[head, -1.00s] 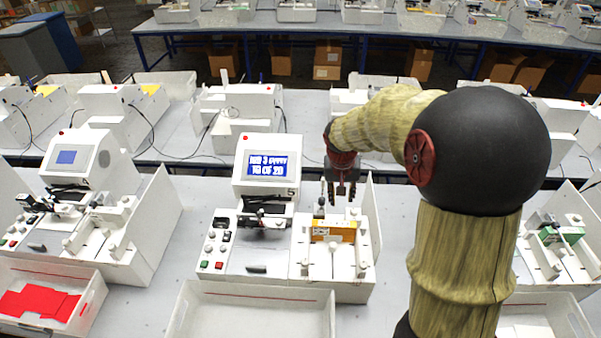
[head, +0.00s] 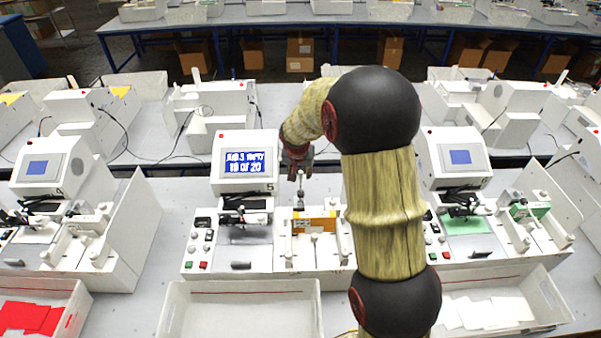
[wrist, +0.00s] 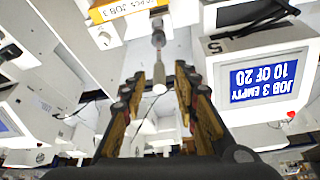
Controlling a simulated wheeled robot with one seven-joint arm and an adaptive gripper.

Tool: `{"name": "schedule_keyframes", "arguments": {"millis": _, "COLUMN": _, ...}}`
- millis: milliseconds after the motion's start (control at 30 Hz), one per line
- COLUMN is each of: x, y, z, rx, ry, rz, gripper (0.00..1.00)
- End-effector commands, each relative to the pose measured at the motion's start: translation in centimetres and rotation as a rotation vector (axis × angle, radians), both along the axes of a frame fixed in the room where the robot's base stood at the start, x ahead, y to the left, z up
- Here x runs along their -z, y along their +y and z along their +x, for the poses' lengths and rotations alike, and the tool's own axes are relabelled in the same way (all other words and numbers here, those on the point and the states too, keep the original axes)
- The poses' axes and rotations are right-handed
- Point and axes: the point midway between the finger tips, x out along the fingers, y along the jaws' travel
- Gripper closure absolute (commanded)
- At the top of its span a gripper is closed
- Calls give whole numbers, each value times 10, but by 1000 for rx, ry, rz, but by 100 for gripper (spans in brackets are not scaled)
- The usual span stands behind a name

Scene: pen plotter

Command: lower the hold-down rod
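The hold-down rod (head: 300,193) stands upright at the back of the feeder of the middle machine, behind the orange card stack (head: 314,223). In the wrist view the rod (wrist: 158,62) runs between my fingers, with its pale rounded end (wrist: 159,87) toward the camera. My gripper (head: 298,174) is over the top of the rod and points down. In the wrist view my gripper (wrist: 158,84) is open, with a finger on each side of the rod and gaps between; no contact shows. The orange stack's label (wrist: 125,9) shows at the top edge there.
The machine's screen (head: 245,164) stands left of my gripper; in the wrist view the screen (wrist: 264,78) reads JOB 3 EMPTY, 10 OF 20. A white empty tray (head: 240,287) is in front. Similar machines stand on both sides.

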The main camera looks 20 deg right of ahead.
Motion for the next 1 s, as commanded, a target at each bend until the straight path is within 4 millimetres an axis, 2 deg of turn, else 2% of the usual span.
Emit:
{"name": "schedule_keyframes", "arguments": {"millis": 100, "x": 6, "y": -1, "z": 2, "rx": -1, "ry": 2, "rz": -1, "gripper": 70}}
{"name": "schedule_keyframes", "arguments": {"millis": 400, "x": 8, "y": -2, "z": 3, "rx": -1, "ry": 0, "rz": 0, "gripper": 71}}
{"name": "schedule_keyframes", "arguments": {"millis": 900, "x": 8, "y": -2, "z": 2, "rx": -1, "ry": 0, "rz": 0, "gripper": 99}}
{"name": "schedule_keyframes", "arguments": {"millis": 1000, "x": 8, "y": -2, "z": 2, "rx": -1, "ry": 0, "rz": 0, "gripper": 100}}
